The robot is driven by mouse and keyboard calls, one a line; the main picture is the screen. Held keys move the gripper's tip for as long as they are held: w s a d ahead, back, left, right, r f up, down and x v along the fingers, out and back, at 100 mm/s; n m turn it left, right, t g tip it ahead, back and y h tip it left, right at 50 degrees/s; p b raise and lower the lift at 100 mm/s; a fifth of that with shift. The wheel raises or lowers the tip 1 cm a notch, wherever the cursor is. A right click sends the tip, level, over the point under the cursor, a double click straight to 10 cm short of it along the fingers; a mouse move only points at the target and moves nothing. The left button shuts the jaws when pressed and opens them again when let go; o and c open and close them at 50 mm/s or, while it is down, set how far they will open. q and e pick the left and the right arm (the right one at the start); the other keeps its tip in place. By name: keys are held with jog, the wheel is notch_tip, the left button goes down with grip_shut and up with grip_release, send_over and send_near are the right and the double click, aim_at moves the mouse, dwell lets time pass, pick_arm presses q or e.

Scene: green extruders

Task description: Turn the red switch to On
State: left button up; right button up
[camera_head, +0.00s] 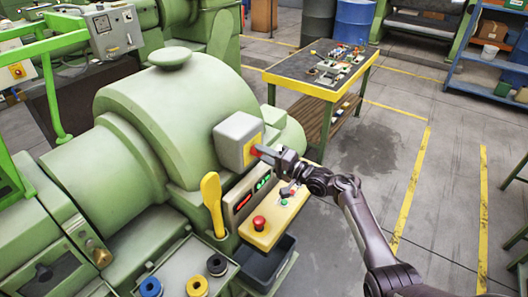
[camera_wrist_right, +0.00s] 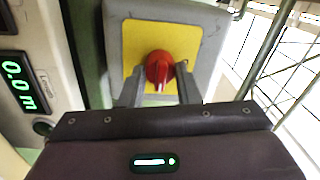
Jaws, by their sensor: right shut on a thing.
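The red switch (camera_wrist_right: 160,68) is a round knob on a yellow plate (camera_wrist_right: 133,40), fixed to the front of a grey box (camera_head: 233,138) on the green machine. A white mark on the knob points roughly downward in the right wrist view. My right gripper (camera_head: 262,151) is at the knob, and its two fingers stand on either side of it, shut on it. In the head view the fingers hide most of the knob. No On or Off lettering can be read. My left gripper is not in view.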

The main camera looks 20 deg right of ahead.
dwell(0.5)
jog(key=o, duration=1)
jog(key=shift+c, duration=0.2)
jog(key=shift+s+d, duration=0.1)
jog(key=b+v, duration=0.2)
jog(key=v, duration=0.5)
jog(key=shift+s+d, duration=0.2)
jog(key=shift+s, duration=0.05)
jog(key=shift+f, duration=0.1)
